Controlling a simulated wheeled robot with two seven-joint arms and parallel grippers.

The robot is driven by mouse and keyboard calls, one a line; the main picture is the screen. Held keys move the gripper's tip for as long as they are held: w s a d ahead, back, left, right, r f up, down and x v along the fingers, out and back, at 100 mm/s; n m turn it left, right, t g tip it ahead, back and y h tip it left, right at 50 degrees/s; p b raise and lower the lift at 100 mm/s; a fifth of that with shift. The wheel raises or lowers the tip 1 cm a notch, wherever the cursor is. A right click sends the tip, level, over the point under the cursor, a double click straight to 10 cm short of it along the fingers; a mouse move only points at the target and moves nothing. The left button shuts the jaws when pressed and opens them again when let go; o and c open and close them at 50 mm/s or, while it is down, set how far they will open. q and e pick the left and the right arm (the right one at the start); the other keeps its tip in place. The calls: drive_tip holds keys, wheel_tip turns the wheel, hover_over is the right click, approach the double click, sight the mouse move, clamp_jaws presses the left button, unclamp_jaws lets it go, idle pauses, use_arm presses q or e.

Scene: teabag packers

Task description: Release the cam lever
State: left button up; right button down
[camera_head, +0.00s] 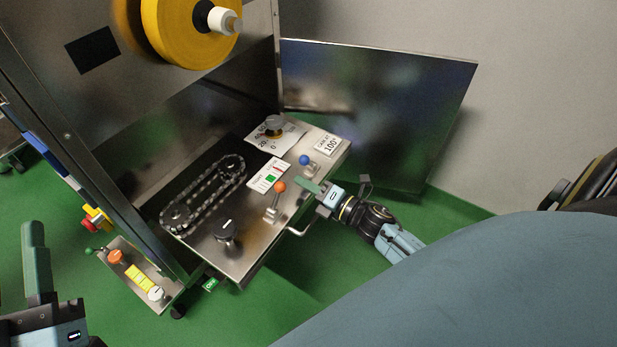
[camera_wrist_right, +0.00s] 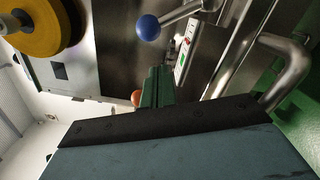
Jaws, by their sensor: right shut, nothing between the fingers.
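A lever with a blue ball (camera_head: 304,160) stands on the steel machine panel (camera_head: 250,254), close to a white "100°" label (camera_head: 328,145). A second lever with an orange ball (camera_head: 279,187) stands nearer the front. I cannot tell from a label which is the cam lever. My right gripper (camera_head: 306,186) is shut and empty, its green fingertips between the two levers. In the right wrist view the fingers (camera_wrist_right: 155,88) show with the blue ball (camera_wrist_right: 148,27) beyond them and the orange ball (camera_wrist_right: 137,98) partly hidden. My left gripper (camera_head: 35,240) is at the lower left, away from the panel.
A chain loop (camera_head: 203,195), a black knob (camera_head: 228,231) and a dial (camera_head: 272,125) occupy the panel. A bent metal handle (camera_head: 302,229) sticks out at its front edge. An open steel door (camera_head: 385,110) stands behind. A small control box (camera_head: 140,276) sits lower left.

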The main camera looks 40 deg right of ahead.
sight(307, 163)
use_arm(q)
drive_tip(key=shift+s+r+t, duration=0.25)
drive_tip(key=shift+r+t, duration=0.15)
use_arm(e)
drive_tip(key=shift+w+d+r, duration=0.5)
drive_tip(key=shift+w+d, duration=0.1)
drive_tip(key=shift+d, duration=0.25)
use_arm(q)
drive_tip(key=shift+w+h, duration=0.1)
drive_tip(key=shift+h, duration=0.2)
